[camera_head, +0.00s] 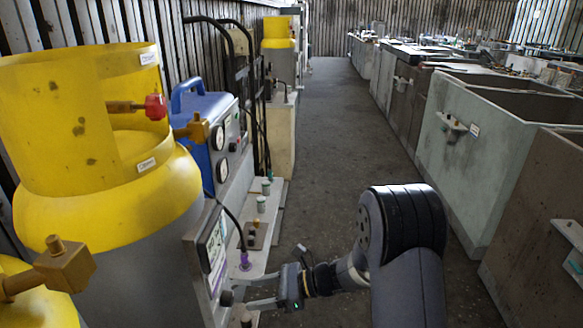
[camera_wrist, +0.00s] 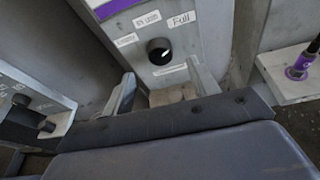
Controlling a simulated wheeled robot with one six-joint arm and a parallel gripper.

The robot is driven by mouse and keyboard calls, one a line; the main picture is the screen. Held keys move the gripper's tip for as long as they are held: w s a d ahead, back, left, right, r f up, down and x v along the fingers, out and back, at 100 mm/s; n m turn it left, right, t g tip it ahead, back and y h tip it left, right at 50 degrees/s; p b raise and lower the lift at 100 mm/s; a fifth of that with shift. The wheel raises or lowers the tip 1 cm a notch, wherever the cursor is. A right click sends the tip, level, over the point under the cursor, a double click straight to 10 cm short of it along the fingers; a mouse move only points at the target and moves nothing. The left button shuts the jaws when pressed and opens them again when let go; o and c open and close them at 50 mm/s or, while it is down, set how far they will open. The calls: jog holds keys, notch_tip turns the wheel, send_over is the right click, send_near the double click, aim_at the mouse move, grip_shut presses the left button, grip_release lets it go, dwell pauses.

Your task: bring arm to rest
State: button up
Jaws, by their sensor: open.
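My gripper (camera_head: 250,293) shows low in the middle of the head view, at the end of my dark arm, pointing left at a grey panel. Its two fingers are apart and nothing shows between them. In the wrist view my gripper (camera_wrist: 160,70) has one finger on each side below a black knob (camera_wrist: 160,51) on the panel's face. The knob sits just beyond the fingertips, with a gap visible; labels around it include one reading "Full". The knob also shows in the head view (camera_head: 226,298), left of the fingers.
Yellow-topped cylinders (camera_head: 105,200) and a blue gauge unit (camera_head: 205,130) stand at the left. A shelf (camera_head: 270,215) with small fittings lies behind my gripper. Large open bins (camera_head: 470,170) line the right. The aisle floor (camera_head: 340,130) between is clear.

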aim_at(232, 297)
jog(key=x, duration=0.6)
jog(key=shift+r, duration=0.15)
